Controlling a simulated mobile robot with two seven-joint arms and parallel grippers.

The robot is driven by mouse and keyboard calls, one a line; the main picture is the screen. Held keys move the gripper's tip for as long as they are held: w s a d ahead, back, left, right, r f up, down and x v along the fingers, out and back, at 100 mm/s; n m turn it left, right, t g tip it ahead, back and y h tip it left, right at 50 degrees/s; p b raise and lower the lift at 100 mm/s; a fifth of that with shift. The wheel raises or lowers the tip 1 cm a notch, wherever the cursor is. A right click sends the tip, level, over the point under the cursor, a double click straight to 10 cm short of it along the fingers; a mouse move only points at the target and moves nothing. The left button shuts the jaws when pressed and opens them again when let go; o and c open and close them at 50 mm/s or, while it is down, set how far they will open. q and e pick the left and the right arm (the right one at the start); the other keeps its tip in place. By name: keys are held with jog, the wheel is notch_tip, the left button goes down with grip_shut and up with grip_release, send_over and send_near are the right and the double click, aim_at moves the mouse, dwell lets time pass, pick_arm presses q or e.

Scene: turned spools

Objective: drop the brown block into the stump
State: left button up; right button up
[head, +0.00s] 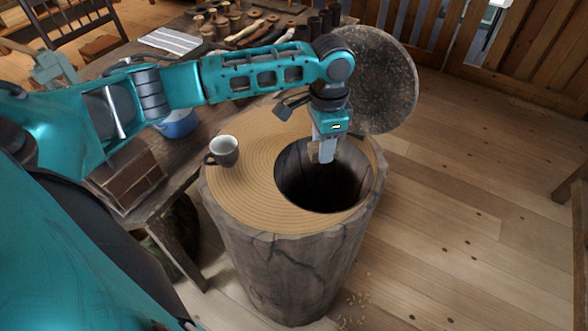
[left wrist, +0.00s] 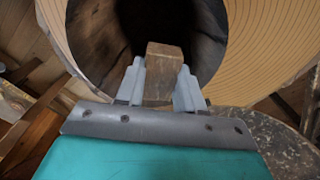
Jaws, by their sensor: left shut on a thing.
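The stump (head: 300,255) is a tall wooden log with a ringed top and a wide dark round hole on its right side. Its top also shows in the left wrist view (left wrist: 262,55). My left gripper (head: 322,156) points down over the hole. It is shut on the brown block (left wrist: 163,72), which sits between the two fingers in the left wrist view, with the dark hole behind it. In the head view the block (head: 313,152) is mostly hidden by the fingers. My right gripper is not in view.
A dark grey cup (head: 223,152) stands on the stump's top, left of the hole. A round dark speckled disc (head: 385,85) leans behind the stump. A workbench with tools, a blue bowl (head: 177,124) and a wooden box (head: 125,180) is at the left. Floor at right is clear.

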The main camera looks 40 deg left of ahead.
pick_arm(q)
notch_tip(320, 180, down, 4)
jog(key=shift+r+b, duration=0.25)
jog(key=shift+b, duration=0.95)
jog(key=shift+f+b, duration=0.2)
jog(key=shift+b, duration=0.2)
jog(key=shift+r, duration=0.1)
jog(key=o, duration=1.1)
jog(key=shift+r, duration=0.1)
notch_tip(320, 180, up, 13)
jog(key=shift+f+p, duration=0.1)
jog(key=shift+p, duration=0.8)
